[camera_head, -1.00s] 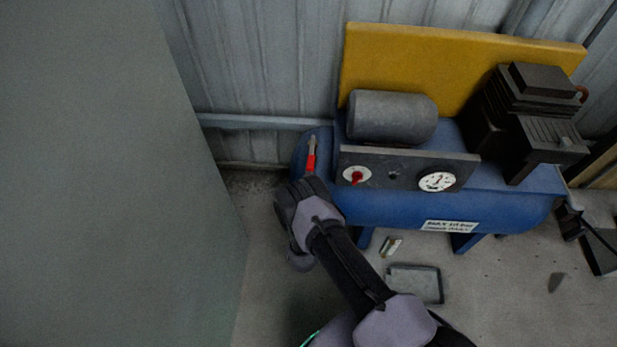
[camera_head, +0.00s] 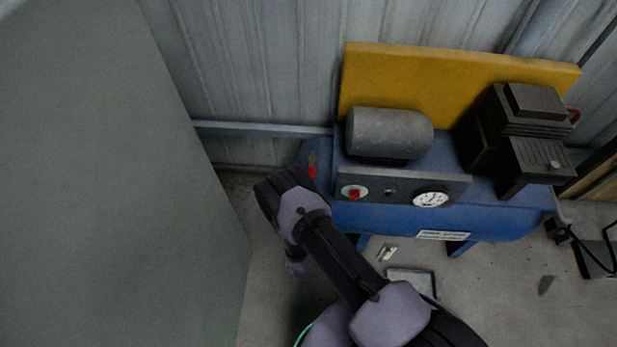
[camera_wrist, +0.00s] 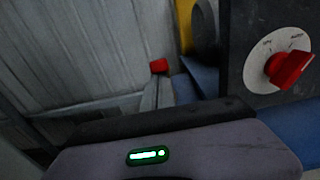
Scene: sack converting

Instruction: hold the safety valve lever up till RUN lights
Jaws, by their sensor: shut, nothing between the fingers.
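The safety valve lever (camera_head: 312,172) is a small red piece at the left end of the blue compressor tank, just beyond my wrist. In the wrist view its red end (camera_wrist: 159,66) shows near the picture centre. My gripper (camera_wrist: 158,80) appears as a narrow grey wedge with its fingers shut and empty, its tips just below the red end. I cannot tell whether they touch. In the head view my wrist hides the fingers. The control panel (camera_head: 458,188) carries a red selector knob (camera_head: 355,192) on a white dial. I see no lit RUN lamp.
The blue tank (camera_head: 385,218) carries a grey motor cylinder (camera_head: 390,133) and a dark pump (camera_head: 520,135), with a yellow board (camera_head: 430,85) behind. A pressure gauge (camera_head: 431,200) is on the panel. A large grey-green panel (camera_head: 110,200) stands close on the left.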

